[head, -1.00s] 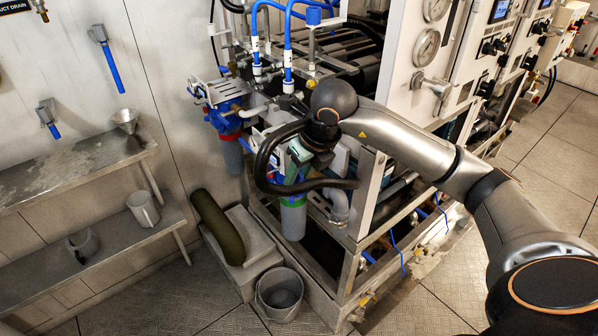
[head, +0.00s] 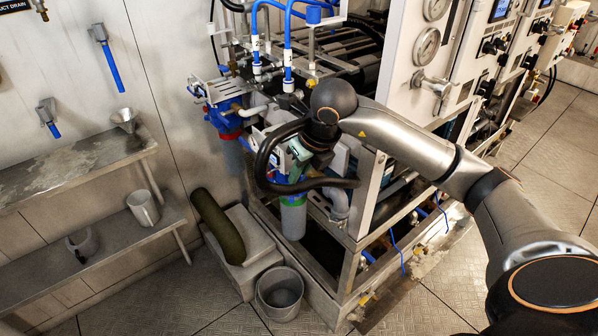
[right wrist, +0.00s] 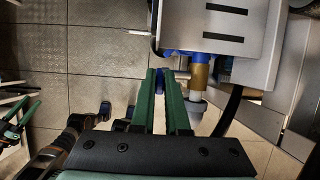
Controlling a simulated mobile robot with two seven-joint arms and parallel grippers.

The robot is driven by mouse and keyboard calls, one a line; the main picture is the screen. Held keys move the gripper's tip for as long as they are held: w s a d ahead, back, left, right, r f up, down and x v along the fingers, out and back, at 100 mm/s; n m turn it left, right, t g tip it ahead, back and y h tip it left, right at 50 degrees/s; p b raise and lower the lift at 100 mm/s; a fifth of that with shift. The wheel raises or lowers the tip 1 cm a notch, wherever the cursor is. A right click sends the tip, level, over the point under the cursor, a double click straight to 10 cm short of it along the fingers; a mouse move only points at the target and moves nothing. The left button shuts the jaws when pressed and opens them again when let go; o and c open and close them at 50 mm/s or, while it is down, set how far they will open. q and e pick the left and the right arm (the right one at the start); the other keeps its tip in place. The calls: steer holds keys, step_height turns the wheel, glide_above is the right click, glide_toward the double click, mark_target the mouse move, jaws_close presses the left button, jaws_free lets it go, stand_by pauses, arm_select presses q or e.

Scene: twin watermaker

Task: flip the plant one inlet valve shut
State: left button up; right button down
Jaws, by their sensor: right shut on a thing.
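My right gripper (head: 298,152) is at the corner of the machine frame in the head view, partly hidden by its own black hose and wrist. In the right wrist view its two green fingers (right wrist: 160,76) are closed on a small blue piece, which looks like the inlet valve's handle (right wrist: 160,84). Most of the handle is hidden between the fingers. A brass fitting (right wrist: 200,76) with blue parts is just right of the fingertips. The exact angle of the handle cannot be told.
The machine's white panel with gauges (head: 426,48) stands right of the gripper. Filter housings (head: 293,218) hang below and beside it. A grey bucket (head: 280,292) and a dark green cylinder (head: 218,226) are near the frame's foot. Steel shelves (head: 75,170) line the left wall.

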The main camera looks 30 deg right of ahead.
steer(key=shift+r, duration=0.1)
steer(key=shift+w+r+g+p, duration=0.25)
steer(key=shift+g+p, duration=0.15)
steer(key=shift+p, duration=0.5)
steer(key=shift+w+g+p, duration=0.15)
steer(key=shift+g+p, duration=0.2)
steer(key=shift+g, duration=0.05)
steer(key=shift+w+f, duration=0.15)
steer(key=shift+w+f+g, duration=0.1)
steer(key=shift+w+g, duration=0.1)
steer(key=shift+g, duration=0.6)
steer(key=c, duration=0.9)
jaws_free()
